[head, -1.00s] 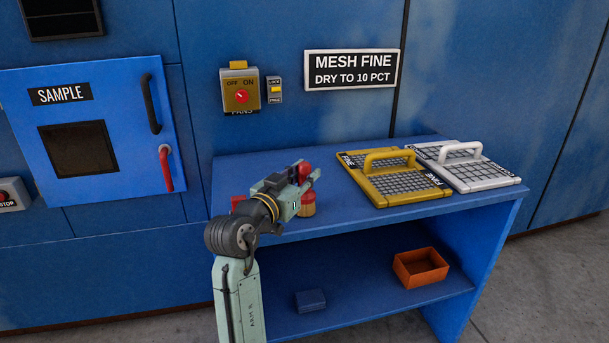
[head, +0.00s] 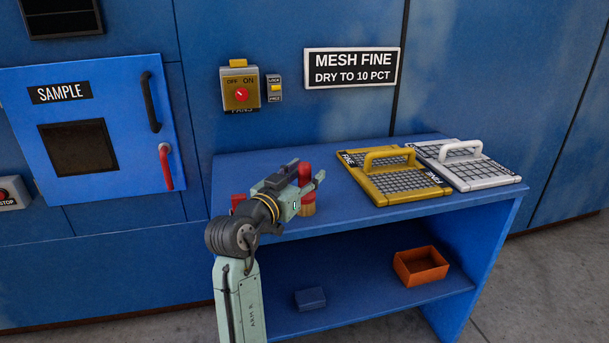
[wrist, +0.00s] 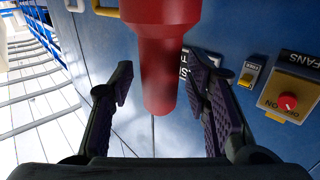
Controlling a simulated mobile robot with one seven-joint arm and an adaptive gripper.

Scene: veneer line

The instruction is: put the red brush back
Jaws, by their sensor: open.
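The red brush (head: 307,196) stands upright on the blue bench top, red handle up, with a tan lower part that looks like bristles. My gripper (head: 306,179) is open around the handle, one finger on each side. In the wrist view the red handle (wrist: 165,60) lies between the two dark finger pads, with a gap to the left pad; the right pad is close to it, and I cannot tell whether it touches.
A red object (head: 237,200) shows partly behind my arm. A yellow mesh screen (head: 378,198) and a white one (head: 490,180) lie to the right on the bench (head: 335,215). An orange bin (head: 421,267) and a small blue block (head: 310,299) sit on the lower shelf.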

